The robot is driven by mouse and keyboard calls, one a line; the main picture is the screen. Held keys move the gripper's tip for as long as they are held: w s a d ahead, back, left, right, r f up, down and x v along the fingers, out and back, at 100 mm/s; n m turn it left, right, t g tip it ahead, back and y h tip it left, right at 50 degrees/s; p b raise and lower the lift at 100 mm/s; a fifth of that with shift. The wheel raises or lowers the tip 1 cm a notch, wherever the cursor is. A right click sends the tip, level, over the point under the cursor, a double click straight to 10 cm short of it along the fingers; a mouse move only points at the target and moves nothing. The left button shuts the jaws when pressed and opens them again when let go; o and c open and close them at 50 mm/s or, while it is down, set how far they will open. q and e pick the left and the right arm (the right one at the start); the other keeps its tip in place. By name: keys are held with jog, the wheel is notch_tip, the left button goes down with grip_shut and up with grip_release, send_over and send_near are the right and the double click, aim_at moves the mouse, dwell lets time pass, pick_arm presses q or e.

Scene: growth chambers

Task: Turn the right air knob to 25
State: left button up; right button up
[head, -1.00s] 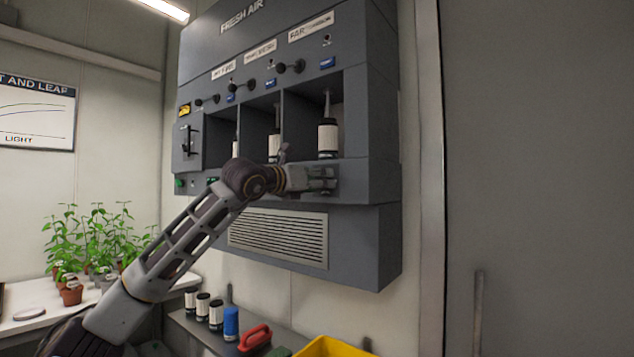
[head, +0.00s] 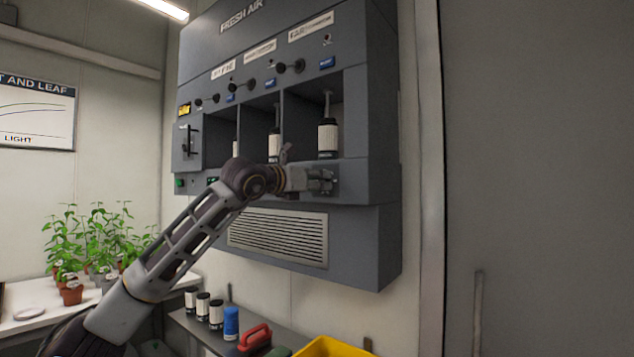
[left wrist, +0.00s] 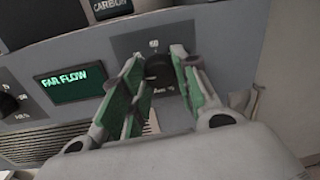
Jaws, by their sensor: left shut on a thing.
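The right air knob (left wrist: 159,70) is a dark round knob on a dark plate at the right end of the lower panel strip. It shows between my fingers in the left wrist view. My left gripper (left wrist: 157,62) is shut on it, with green-lined fingers on either side. In the head view my left gripper (head: 324,181) is at the panel's right end and hides the knob. The numbers around the knob are too small and partly covered to read. A green "FAR FLOW" display (left wrist: 74,83) sits left of the knob. My right gripper is not in view.
The grey fresh air cabinet (head: 372,240) holds canisters in bays, with one canister (head: 328,138) above my gripper. Another knob (left wrist: 9,103) sits left of the display. Below are a shelf with canisters and a yellow bin (head: 335,347). Plants (head: 72,293) stand at left.

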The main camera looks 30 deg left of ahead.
pick_arm(q)
jog(key=shift+r+m+p, duration=0.1)
jog(key=shift+m+p, duration=0.35)
jog(key=shift+m, duration=0.75)
jog(key=shift+m+p, duration=0.4)
jog(key=shift+m, duration=0.7)
jog(key=shift+a+m+p, duration=0.1)
jog(key=shift+m+p, duration=0.5)
jog(key=shift+m, duration=0.9)
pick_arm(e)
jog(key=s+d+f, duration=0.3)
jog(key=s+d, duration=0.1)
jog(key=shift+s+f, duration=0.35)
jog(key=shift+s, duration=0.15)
pick_arm(q)
jog(key=o, duration=1)
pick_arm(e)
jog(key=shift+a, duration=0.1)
